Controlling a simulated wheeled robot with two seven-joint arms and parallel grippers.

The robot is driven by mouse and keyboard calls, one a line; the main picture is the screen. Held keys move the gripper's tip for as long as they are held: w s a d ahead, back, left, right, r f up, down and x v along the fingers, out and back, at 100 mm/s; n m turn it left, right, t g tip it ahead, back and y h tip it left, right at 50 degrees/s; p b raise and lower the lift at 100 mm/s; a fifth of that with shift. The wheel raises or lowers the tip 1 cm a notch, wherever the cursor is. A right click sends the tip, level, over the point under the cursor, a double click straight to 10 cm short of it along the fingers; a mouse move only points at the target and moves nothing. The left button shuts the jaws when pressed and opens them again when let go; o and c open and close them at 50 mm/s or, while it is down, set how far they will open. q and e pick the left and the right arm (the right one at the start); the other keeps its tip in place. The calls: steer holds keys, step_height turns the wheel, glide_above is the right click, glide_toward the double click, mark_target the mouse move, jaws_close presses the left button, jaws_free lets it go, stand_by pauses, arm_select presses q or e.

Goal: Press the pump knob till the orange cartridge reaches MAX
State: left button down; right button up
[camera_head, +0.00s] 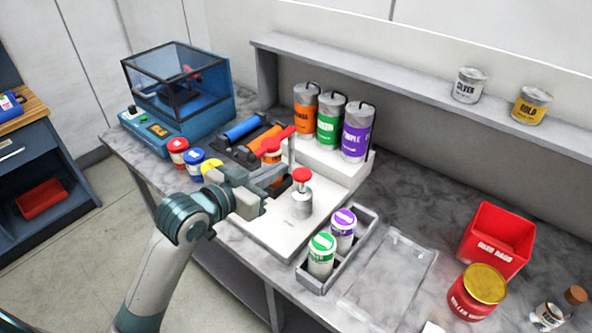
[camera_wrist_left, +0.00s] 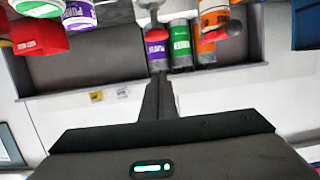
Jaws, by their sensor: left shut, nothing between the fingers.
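The red pump knob (camera_head: 302,174) tops a pale cylinder on the white dispenser base (camera_head: 283,232). The knob also shows beyond my fingertips in the left wrist view (camera_wrist_left: 158,35). An orange cartridge (camera_head: 271,153) with a white band stands under the red lever (camera_head: 279,138), left of and behind the knob. It shows in the left wrist view (camera_wrist_left: 214,17). The MAX mark and fill level are too small to read. My left gripper (camera_head: 285,173) is shut and empty, just left of the knob; contact cannot be told. My right gripper is out of view.
Orange, green and purple tanks (camera_head: 354,132) stand behind. A grey tray (camera_head: 317,284) holds green and purple cartridges at the front right. Red, blue and yellow jars (camera_head: 178,153) stand left, near a blue machine (camera_head: 172,130). A red bin (camera_head: 497,240) is far right.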

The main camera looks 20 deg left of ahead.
arm_select(q)
steer(key=p, duration=0.3)
glide_above(302, 176)
steer(key=s+a, duration=0.1)
steer(key=s, duration=0.1)
steer(key=f, duration=0.2)
steer(key=shift+w+f+p, duration=0.2)
steer(key=shift+f+p, duration=0.5)
steer(key=shift+f, duration=1.2)
steer(key=shift+f, duration=0.1)
step_height(302, 176, down, 3)
steer(key=shift+f+b, duration=0.15)
steer(key=shift+b, duration=0.8)
steer(key=shift+f, duration=0.15)
